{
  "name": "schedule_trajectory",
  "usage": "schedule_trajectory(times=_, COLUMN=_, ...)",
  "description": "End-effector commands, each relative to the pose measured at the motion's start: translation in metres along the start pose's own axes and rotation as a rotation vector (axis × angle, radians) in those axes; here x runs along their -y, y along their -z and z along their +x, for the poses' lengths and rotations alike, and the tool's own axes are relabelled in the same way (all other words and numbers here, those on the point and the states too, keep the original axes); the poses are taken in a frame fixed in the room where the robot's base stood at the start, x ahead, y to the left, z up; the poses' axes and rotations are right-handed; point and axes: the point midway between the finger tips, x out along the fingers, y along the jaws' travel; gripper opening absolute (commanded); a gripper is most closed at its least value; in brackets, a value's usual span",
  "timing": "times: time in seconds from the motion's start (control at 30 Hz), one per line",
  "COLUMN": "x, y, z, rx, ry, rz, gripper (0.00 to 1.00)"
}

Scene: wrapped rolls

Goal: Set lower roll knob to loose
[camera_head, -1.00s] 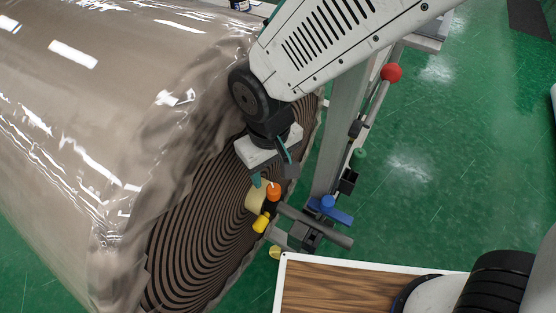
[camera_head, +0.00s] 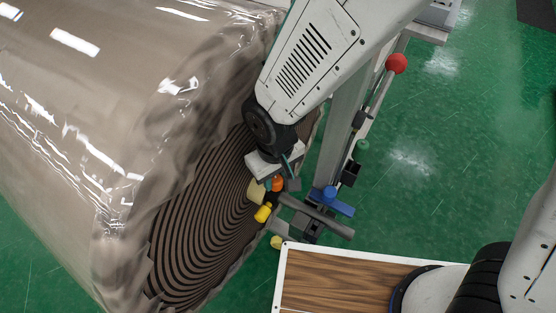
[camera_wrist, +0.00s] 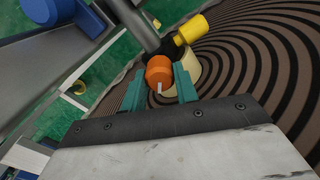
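An orange knob (camera_head: 278,184) with a white pointer mark sits at the core of the big wrapped roll (camera_head: 195,240). In the wrist view, the orange knob (camera_wrist: 159,70) lies between the two teal fingertips of my gripper (camera_wrist: 160,78), its white mark toward the bottom of the picture. The fingers are apart, one on each side of the knob; I cannot tell if either touches it. In the head view, my gripper (camera_head: 281,173) is at the knob and partly hides it. A yellow knob (camera_head: 263,213) sits beside it, also in the wrist view (camera_wrist: 191,29).
A dark bar (camera_head: 320,217) sticks out near the orange knob.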

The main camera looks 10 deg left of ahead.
Motion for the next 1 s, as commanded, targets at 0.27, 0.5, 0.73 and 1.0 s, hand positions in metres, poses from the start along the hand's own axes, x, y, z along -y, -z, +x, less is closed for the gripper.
schedule_trajectory(times=0.27, x=0.0001, y=0.0002, z=-0.0002, rx=0.000, ry=0.000, rz=-0.007, gripper=0.07)
schedule_trajectory(times=0.5, x=0.0002, y=0.0002, z=-0.0003, rx=0.000, ry=0.000, rz=-0.087, gripper=0.07)
schedule_trajectory(times=0.73, x=0.0003, y=0.0002, z=-0.0004, rx=0.000, ry=0.000, rz=-0.252, gripper=0.07)
schedule_trajectory(times=1.0, x=0.0004, y=0.0001, z=-0.0005, rx=0.000, ry=0.000, rz=-0.463, gripper=0.07)
